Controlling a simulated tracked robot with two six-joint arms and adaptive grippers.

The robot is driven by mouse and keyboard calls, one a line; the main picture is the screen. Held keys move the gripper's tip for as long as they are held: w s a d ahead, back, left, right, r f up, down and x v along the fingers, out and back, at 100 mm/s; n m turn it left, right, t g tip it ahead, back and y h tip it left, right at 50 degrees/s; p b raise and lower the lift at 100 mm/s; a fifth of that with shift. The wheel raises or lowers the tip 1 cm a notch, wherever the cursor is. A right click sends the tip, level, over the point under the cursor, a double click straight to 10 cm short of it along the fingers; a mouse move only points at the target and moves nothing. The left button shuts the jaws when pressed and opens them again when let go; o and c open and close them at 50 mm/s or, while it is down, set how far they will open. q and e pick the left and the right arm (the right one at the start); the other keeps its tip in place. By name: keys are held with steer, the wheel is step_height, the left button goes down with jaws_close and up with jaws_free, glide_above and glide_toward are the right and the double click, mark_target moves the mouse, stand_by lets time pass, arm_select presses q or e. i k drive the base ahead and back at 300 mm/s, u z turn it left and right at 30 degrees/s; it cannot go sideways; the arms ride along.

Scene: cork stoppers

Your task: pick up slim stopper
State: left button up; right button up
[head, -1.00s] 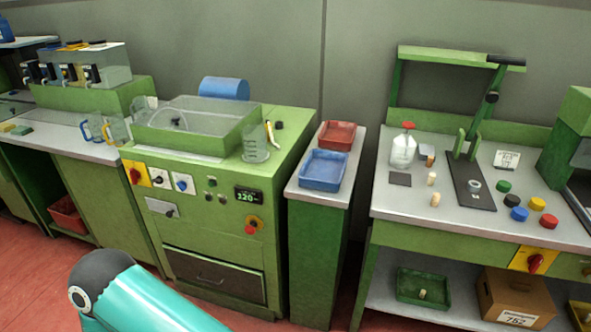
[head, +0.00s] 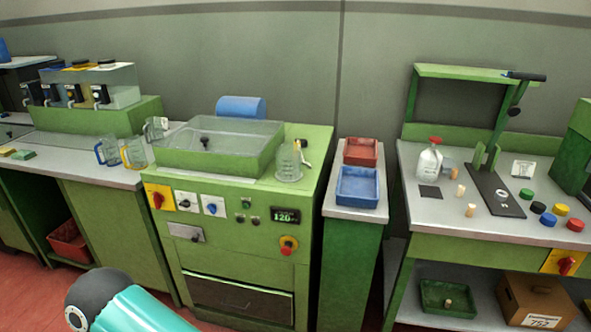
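Small pale cork stoppers stand on the grey top of the right green bench: a front one (head: 470,210), one behind it (head: 461,190), and a browner one (head: 454,173) farther back by the spray bottle. Another pale stopper (head: 448,303) is in the green tray on the shelf below. They are too small here to tell which is the slim one. A teal and black link of my arm shows at the lower left. Neither gripper is in view.
The right bench holds a white bottle with a red cap (head: 430,161), a dark press stand (head: 494,190) and several coloured caps. Red (head: 376,152) and blue (head: 358,203) trays sit on the narrow cabinet. A green machine (head: 240,235) stands left of it. Red floor shows at lower left.

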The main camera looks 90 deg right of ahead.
mark_target(460, 188)
steer(key=u, duration=0.15)
steer(key=i, duration=0.2)
steer(key=z, duration=2.6)
steer(key=i, duration=0.2)
steer(key=z, duration=1.85)
steer(key=k, duration=0.4)
steer(key=z, duration=0.5)
steer(key=i, duration=1.5)
steer(key=u, duration=0.45)
